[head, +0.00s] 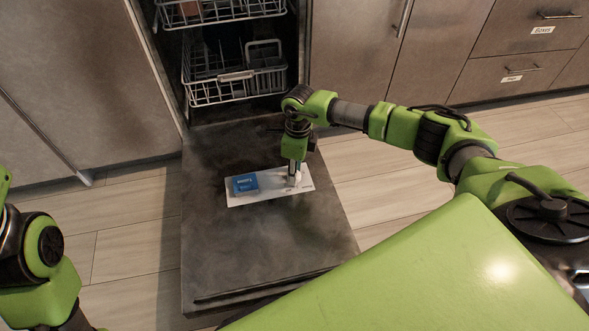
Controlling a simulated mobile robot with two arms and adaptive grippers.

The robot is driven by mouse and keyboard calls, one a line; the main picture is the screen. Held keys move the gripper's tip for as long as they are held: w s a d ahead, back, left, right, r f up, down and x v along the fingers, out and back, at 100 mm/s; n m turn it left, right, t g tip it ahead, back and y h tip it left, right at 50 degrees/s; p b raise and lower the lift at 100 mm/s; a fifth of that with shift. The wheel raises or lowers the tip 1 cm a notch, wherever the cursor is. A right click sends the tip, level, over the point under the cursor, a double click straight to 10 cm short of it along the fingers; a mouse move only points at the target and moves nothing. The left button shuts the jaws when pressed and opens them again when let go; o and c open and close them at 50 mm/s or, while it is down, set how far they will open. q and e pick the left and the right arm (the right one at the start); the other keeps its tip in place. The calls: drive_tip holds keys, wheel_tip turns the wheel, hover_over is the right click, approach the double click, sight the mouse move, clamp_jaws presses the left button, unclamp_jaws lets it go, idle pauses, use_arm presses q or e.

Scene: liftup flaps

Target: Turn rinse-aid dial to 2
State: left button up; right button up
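The dishwasher door (262,245) lies open and flat. A pale dispenser panel (268,195) is set in its inner face, with a blue lid (245,183) marked with text on its left part. My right gripper (292,180) points down at the right part of this panel, right of the blue lid. A small whitish part shows at its fingertips; the rinse-aid dial itself and its setting cannot be made out. Whether the fingers are closed on it is too small to tell. My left arm shows at the lower left edge; its gripper is out of view.
The lower rack (232,80) and upper rack (220,10) stand in the dishwasher opening behind the door. Cabinets and drawers (525,75) line the back. The wood floor (125,225) is clear on both sides of the door.

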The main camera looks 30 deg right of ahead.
drive_tip(key=shift+n, duration=1.5)
drive_tip(key=o, duration=1.1)
wheel_tip(320, 180, up, 12)
drive_tip(key=shift+w+d, duration=0.15)
drive_tip(key=shift+d, duration=0.3)
